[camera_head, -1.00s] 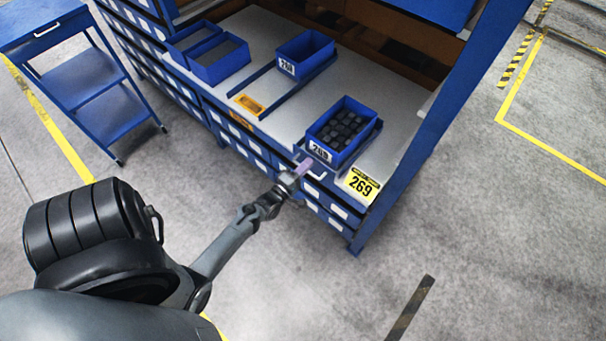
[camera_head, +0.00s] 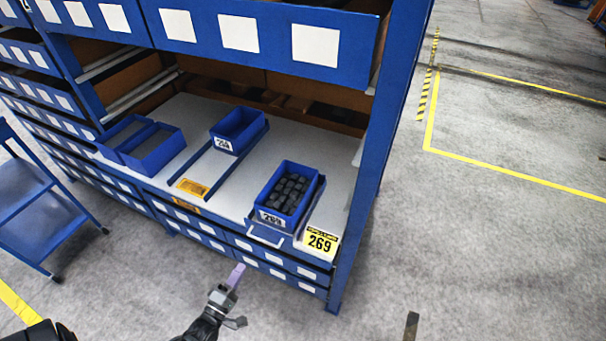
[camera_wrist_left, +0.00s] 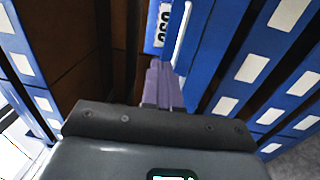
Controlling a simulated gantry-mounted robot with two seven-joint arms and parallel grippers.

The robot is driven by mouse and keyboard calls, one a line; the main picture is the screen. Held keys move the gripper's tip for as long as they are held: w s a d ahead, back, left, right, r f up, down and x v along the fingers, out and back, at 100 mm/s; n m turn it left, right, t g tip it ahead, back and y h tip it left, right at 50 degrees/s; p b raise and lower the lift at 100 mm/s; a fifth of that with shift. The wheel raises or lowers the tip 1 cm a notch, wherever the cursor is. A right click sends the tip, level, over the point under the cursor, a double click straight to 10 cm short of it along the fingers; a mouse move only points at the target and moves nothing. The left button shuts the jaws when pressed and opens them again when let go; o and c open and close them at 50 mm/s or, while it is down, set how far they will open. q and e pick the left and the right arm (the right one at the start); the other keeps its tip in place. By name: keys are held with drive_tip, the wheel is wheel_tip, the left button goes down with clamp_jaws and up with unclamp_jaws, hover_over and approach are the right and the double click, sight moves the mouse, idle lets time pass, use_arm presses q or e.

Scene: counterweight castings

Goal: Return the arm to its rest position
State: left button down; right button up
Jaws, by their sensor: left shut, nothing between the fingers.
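My left gripper (camera_head: 236,275) is in front of the blue shelving unit, below the level of its white shelf, with clear floor around it. Its lilac fingers are together with nothing between them; they also show in the left wrist view (camera_wrist_left: 162,82). My right gripper is not in view.
The white shelf (camera_head: 200,165) also bears another blue bin (camera_head: 238,130) and two empty blue bins (camera_head: 152,150) at the left. Drawers with white labels lie below. A blue cart (camera_head: 40,215) stands at the left. Open grey floor (camera_head: 480,260) lies to the right.

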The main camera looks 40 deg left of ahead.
use_arm(q)
drive_tip(key=w+d+r+m+g+h+p, duration=0.2)
drive_tip(key=w+d+r+m+h+p, duration=0.3)
drive_tip(key=d+r, duration=0.35)
drive_tip(key=w+d+r+m+g+h+p, duration=0.2)
drive_tip(key=w+d+r+m, duration=0.2)
drive_tip(key=d+r+m, duration=0.5)
drive_tip(key=s+d+r+m+g+y+p, duration=0.1)
drive_tip(key=s+d+m+g, duration=0.1)
drive_tip(key=s+m+g, duration=0.7)
drive_tip(key=s+g, duration=0.1)
drive_tip(key=s, duration=0.3)
drive_tip(key=shift+s+r+g, duration=0.25)
drive_tip(key=shift+g, duration=0.15)
